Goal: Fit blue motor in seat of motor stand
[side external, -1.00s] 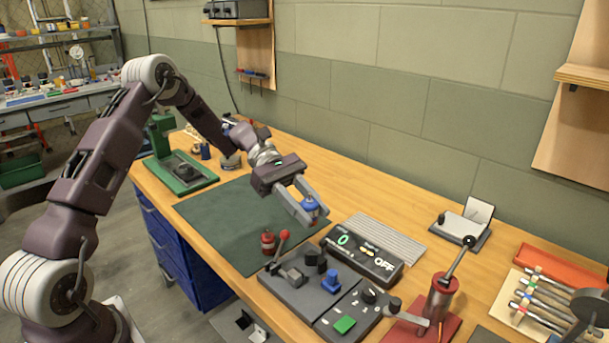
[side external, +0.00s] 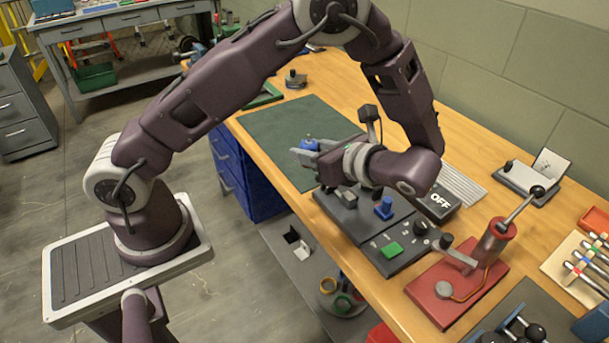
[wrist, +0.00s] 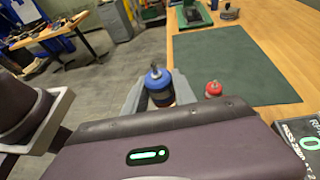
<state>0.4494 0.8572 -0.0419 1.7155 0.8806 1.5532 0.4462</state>
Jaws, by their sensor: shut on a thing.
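My gripper (side external: 304,156) is shut on the blue motor (side external: 309,144) and holds it near the front edge of the green mat. In the wrist view the blue motor (wrist: 158,85) stands roughly upright between the fingers, shaft up. The motor stand (side external: 405,264) is a dark grey base with a green button, at the table's front edge. Blocks (side external: 348,198) and a blue part (side external: 384,207) stand on it. My gripper and wrist cover its back left part, and I cannot make out the seat.
A red motor (wrist: 213,88) stands beside the gripper in the wrist view. A red lever device (side external: 490,245) stands to the right. The green mat (side external: 290,120) is mostly clear.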

